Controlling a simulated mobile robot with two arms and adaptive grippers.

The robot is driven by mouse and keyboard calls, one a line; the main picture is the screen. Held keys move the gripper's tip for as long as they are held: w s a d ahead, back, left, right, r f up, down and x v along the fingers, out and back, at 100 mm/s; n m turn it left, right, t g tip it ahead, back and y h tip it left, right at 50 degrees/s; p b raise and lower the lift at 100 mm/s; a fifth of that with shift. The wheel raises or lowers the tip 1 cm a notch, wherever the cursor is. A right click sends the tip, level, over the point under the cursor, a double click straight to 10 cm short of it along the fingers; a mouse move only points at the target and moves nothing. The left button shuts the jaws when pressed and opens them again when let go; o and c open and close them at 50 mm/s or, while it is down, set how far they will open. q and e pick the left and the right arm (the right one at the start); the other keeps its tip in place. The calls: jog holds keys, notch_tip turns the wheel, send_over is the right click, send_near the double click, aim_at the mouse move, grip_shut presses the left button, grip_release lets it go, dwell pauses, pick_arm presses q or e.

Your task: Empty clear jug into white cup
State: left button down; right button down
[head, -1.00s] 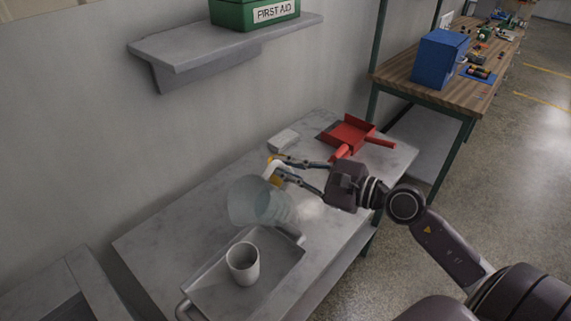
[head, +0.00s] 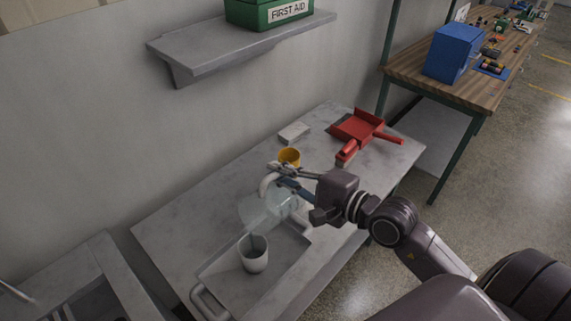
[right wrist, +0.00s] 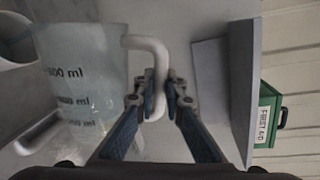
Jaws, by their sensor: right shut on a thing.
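The clear jug (head: 268,207) is held tilted, its mouth pointing down and left over the white cup (head: 253,256), which stands upright on a grey tray. A pale streak shows in the cup's mouth; I cannot tell for sure whether it is liquid. My right gripper (head: 277,176) is shut on the jug's white handle. In the right wrist view the gripper (right wrist: 168,92) pinches the handle (right wrist: 158,65), and the jug (right wrist: 88,75) shows measuring marks. Part of the cup (right wrist: 12,50) shows at the left edge there. My left gripper is out of view.
The grey tray (head: 218,274) lies on the grey table (head: 185,235). A yellow cup (head: 289,157), a small grey block (head: 294,133) and a red dustpan with brush (head: 358,130) stand behind. A wall shelf (head: 240,45) carries a green first aid box (head: 268,13).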

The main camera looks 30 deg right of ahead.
aim_at(268, 182)
jog(key=shift+s+a+n+h, duration=0.15)
jog(key=shift+s+a+n, duration=0.2)
jog(key=shift+a+n, duration=0.4)
jog(key=shift+s+a+n+h, duration=0.15)
jog(key=shift+s+a+n, duration=0.3)
jog(key=shift+a, duration=0.5)
jog(key=shift+s+a+r+n+h, duration=0.15)
jog(key=shift+s+a+r+n, duration=0.1)
jog(key=shift+a+n, duration=0.35)
jog(key=shift+s+a+r+n+h, duration=0.15)
jog(key=shift+a+r+n, duration=0.2)
jog(key=shift+a, duration=0.35)
jog(key=shift+f, duration=0.1)
